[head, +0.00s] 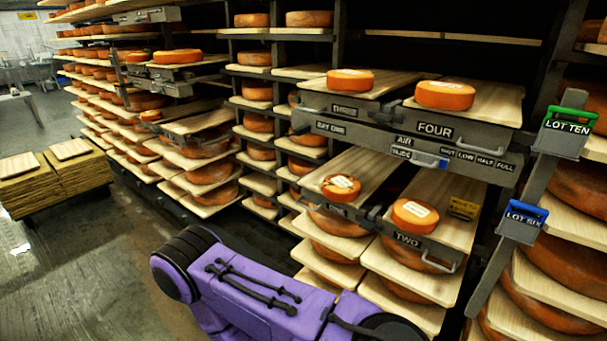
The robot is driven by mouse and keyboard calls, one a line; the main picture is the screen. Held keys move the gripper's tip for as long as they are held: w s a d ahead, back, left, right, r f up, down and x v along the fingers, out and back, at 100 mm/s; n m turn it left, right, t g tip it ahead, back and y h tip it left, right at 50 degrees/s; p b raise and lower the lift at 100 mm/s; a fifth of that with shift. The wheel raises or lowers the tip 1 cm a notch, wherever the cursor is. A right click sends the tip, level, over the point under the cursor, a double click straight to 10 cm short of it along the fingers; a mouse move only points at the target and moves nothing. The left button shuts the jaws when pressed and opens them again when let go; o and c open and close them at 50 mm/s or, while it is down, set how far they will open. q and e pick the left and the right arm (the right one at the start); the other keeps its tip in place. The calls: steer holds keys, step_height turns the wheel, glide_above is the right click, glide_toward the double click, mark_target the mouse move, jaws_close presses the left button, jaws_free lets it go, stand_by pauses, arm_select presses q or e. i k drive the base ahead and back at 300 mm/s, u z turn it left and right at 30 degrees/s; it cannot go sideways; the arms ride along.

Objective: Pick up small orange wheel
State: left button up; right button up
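Several small orange cheese wheels with pale labels sit on pulled-out wooden boards. One wheel (350,81) is on the board marked THREE and another (445,95) is on the board marked FOUR. Below them, a mottled wheel (341,187) is on the board at the lower left, and a plain orange wheel (415,215) is on the board marked TWO. The frame does not show which one is meant. Neither gripper shows; only a purple arm part of mine is at the bottom, in front of the lower shelves.
Dark racks hold many larger wheels on boards. Grey panels and handles jut out at the board fronts. A green-topped LOT TEN tag (567,133) and a blue-topped LOT SIX tag (523,222) are on the right post. A board stack (55,185) stands left; the floor between is open.

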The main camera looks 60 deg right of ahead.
mark_target(343, 188)
steer(key=z, duration=0.3)
steer(key=i, duration=1.1)
steer(key=z, duration=1.55)
steer(key=i, duration=1)
steer(key=z, duration=1)
